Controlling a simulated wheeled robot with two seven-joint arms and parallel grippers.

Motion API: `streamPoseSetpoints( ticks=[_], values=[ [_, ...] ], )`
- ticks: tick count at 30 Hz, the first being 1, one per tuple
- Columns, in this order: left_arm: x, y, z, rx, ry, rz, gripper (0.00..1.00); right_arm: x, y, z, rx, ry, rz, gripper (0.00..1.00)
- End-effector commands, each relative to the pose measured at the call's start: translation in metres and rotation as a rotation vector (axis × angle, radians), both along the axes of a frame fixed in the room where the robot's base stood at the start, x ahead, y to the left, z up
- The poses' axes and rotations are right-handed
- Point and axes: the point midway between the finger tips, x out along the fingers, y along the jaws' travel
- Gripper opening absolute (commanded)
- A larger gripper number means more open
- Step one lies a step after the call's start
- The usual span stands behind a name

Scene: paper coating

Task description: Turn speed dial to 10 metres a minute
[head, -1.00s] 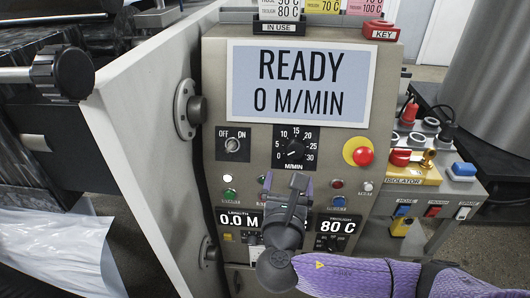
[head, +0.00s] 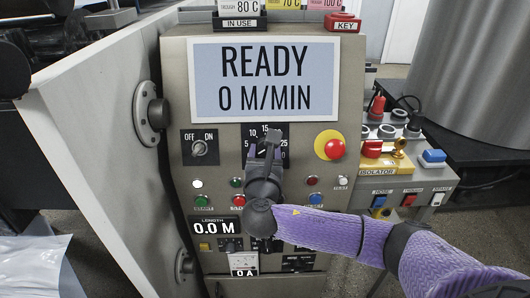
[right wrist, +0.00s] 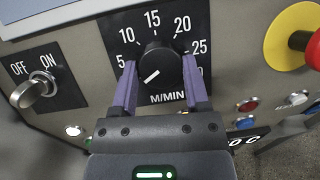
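The speed dial is a black knob (right wrist: 158,66) on a black M/MIN plate (right wrist: 122,24) with a printed scale. Its white pointer line aims to the lower left, below the 5 mark. My right gripper (right wrist: 160,84) is open, with one purple finger on each side of the knob. I cannot tell whether the fingers touch it. In the head view my right gripper (head: 268,142) hides the knob and much of the dial plate (head: 250,129). The display (head: 262,80) reads READY, 0 M/MIN. My left gripper is not in view.
An OFF/ON switch (head: 199,147) sits left of the dial. A red stop button on a yellow disc (head: 334,149) sits to its right. Small lights and buttons, including a green one (head: 237,200), lie below. A side box has a red isolator (head: 372,149).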

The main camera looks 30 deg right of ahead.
Motion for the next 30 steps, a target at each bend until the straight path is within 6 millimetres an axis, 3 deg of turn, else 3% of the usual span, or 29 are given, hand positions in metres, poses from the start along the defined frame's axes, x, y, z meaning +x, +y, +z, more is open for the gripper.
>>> streamPoseSetpoints(
  ticks=[1,5,17,30],
  values=[
    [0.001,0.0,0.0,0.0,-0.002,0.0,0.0,0.0,0.0,0.0,-0.001,0.001,0.0,0.27],
    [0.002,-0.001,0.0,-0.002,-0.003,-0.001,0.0,0.0,0.0,0.0,-0.001,0.001,-0.001,0.0],
    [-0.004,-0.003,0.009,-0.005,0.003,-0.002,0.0,0.0,0.001,0.002,0.077,-0.045,-0.041,0.0],
    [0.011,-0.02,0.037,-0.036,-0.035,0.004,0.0,0.002,0.003,0.004,0.382,-0.231,-0.2,0.0]
  ],
)
